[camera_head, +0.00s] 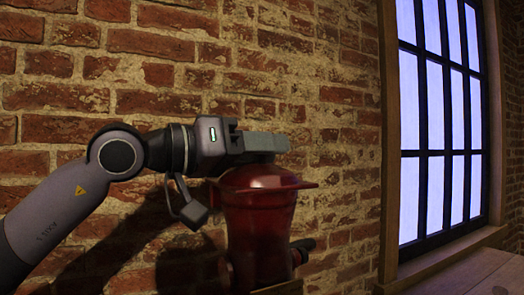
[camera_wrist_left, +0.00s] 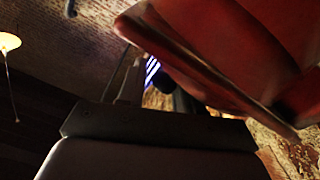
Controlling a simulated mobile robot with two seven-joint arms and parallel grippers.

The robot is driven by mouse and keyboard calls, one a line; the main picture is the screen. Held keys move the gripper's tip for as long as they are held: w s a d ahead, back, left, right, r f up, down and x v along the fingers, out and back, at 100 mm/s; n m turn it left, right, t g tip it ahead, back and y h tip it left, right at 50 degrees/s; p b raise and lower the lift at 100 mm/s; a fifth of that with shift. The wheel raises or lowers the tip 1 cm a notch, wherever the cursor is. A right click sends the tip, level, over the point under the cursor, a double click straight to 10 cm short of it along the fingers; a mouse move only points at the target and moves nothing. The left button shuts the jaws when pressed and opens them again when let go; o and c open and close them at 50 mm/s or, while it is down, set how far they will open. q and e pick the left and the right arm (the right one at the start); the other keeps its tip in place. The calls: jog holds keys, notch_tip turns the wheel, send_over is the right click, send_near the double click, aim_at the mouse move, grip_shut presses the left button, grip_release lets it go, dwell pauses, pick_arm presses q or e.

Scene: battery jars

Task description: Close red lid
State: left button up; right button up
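A red, glossy, translucent jar (camera_head: 260,235) stands in the lower middle of the head view. Its red lid (camera_head: 258,178) sits at the top of the jar, with a rim that sticks out to the right. Whether the lid is fully seated cannot be told. My left gripper (camera_head: 268,142) is over the lid, its grey fingers level and at or just above the lid's top; contact is unclear. In the left wrist view a large red surface (camera_wrist_left: 225,50) fills the upper right, close to the camera. The finger gap is not clear. My right gripper is not visible.
A brick wall (camera_head: 330,110) stands behind the jar. A barred window (camera_head: 440,120) with a wooden sill (camera_head: 470,270) is at the right. A small dark and red item (camera_head: 303,248) shows beside the jar's right side. A lamp (camera_wrist_left: 9,42) shows in the left wrist view.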

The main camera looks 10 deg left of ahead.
aim_at(229, 185)
pick_arm(q)
jog(key=shift+o, duration=0.2)
jog(key=shift+s+d+f, duration=0.1)
jog(key=shift+d+f, duration=0.1)
jog(key=shift+f, duration=0.05)
jog(key=shift+a+f, duration=0.1)
jog(key=shift+a, duration=0.05)
jog(key=shift+a+f, duration=0.1)
jog(key=shift+a, duration=0.25)
jog(key=b+v, duration=0.1)
jog(key=v, duration=0.3)
jog(key=shift+s+a, duration=0.25)
jog(key=shift+s+a+r, duration=0.4)
jog(key=shift+s+a, duration=0.25)
jog(key=shift+a, duration=0.05)
